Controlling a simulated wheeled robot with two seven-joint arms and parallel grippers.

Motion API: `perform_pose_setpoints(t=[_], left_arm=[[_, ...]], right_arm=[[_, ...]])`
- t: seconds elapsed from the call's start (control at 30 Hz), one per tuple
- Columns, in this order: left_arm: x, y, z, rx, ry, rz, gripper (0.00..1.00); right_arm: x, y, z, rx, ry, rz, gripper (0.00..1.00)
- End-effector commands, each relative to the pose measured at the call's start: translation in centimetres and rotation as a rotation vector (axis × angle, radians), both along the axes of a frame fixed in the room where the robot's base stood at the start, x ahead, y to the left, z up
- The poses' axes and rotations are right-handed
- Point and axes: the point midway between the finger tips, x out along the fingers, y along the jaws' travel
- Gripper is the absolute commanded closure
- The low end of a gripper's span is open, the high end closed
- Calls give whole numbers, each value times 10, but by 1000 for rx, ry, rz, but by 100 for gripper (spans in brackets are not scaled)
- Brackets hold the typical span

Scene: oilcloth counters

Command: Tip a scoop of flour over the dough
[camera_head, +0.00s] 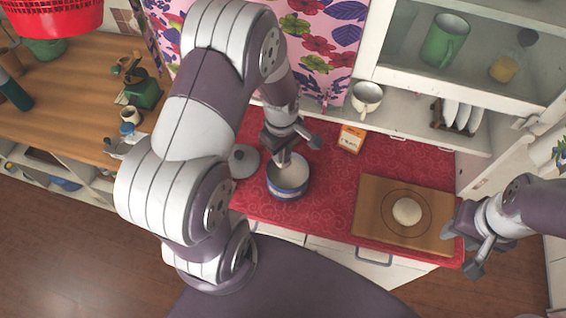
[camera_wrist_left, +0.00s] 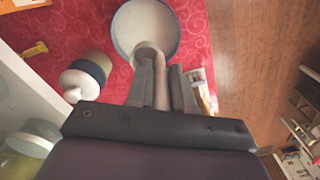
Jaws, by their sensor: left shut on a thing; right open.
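The round pale dough (camera_head: 407,211) lies on a wooden board (camera_head: 372,222) at the right of the red counter. A blue-and-white flour tub (camera_head: 288,187) stands left of the board. It also shows at the top of the left wrist view (camera_wrist_left: 176,30), with a pale inside. My left gripper (camera_head: 289,143) is above the tub, shut on the scoop's handle (camera_wrist_left: 161,78). The scoop's round head (camera_wrist_left: 147,52) is over the tub's near rim in the wrist view; how full it is cannot be told. My right gripper (camera_head: 462,250) is open and empty beside the board's right front corner.
A grey lid (camera_head: 243,160) lies left of the tub. An orange box (camera_head: 351,138) and a white mug (camera_head: 367,97) stand behind. The wrist view shows a jar (camera_wrist_left: 88,73) beside the tub. Red cloth (camera_head: 333,195) is clear between tub and board.

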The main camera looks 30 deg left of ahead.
Motion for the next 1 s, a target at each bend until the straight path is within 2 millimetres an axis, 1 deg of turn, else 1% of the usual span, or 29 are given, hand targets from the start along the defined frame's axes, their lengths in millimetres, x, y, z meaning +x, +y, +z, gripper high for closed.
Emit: perform_pose_setpoints(t=[0.07, 0.23, 0.37, 0.53, 0.9, 1.0], left_arm=[[10, 1, 0, 1, -2, -41, 100], [10, 1, -5, 1, -1, -80, 100], [10, 0, -16, 1, -1, -79, 100], [9, 0, -38, 0, -1, -78, 100], [10, -1, -87, 0, 0, -77, 100], [10, -1, -95, 0, -1, -77, 100]], right_arm=[[0, 0, -2, 0, 1, 0, 57], [0, 0, -8, 0, 0, 0, 57], [0, 0, -18, 0, 0, -1, 57], [0, -1, -39, 0, 0, 0, 57], [0, -1, -72, 0, 0, 0, 57], [0, -1, -78, 0, 0, 0, 57]])
